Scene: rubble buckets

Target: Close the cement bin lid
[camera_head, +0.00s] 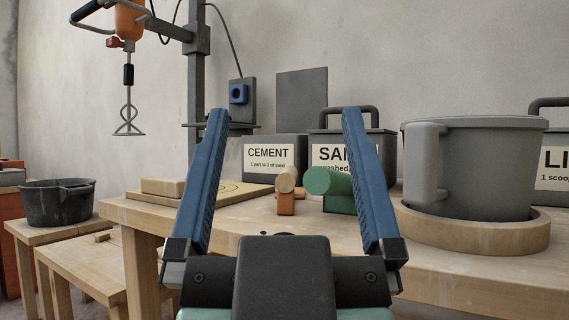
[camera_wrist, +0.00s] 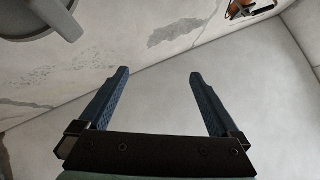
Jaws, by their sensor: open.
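The grey cement bin (camera_head: 288,143), with a white CEMENT label, stands at the back of the wooden bench in the head view. A flat grey panel (camera_head: 302,98), which looks like its lid, stands upright behind the bin's rear edge, so the bin appears open. My gripper (camera_head: 283,115) is open and empty, in front of the bins in the picture. Its blue fingers frame the cement bin and part of the sand bin. In the wrist view my gripper (camera_wrist: 158,73) is open against bare wall, and the cement bin is not seen there.
The sand bin (camera_head: 385,146), with a handled lid, stands right of the cement bin. A large grey bucket (camera_head: 490,165) sits in a wooden ring at right. Wooden and green cylinders (camera_head: 321,181) lie in front of the bins. A mixer stand (camera_head: 197,75) rises at left.

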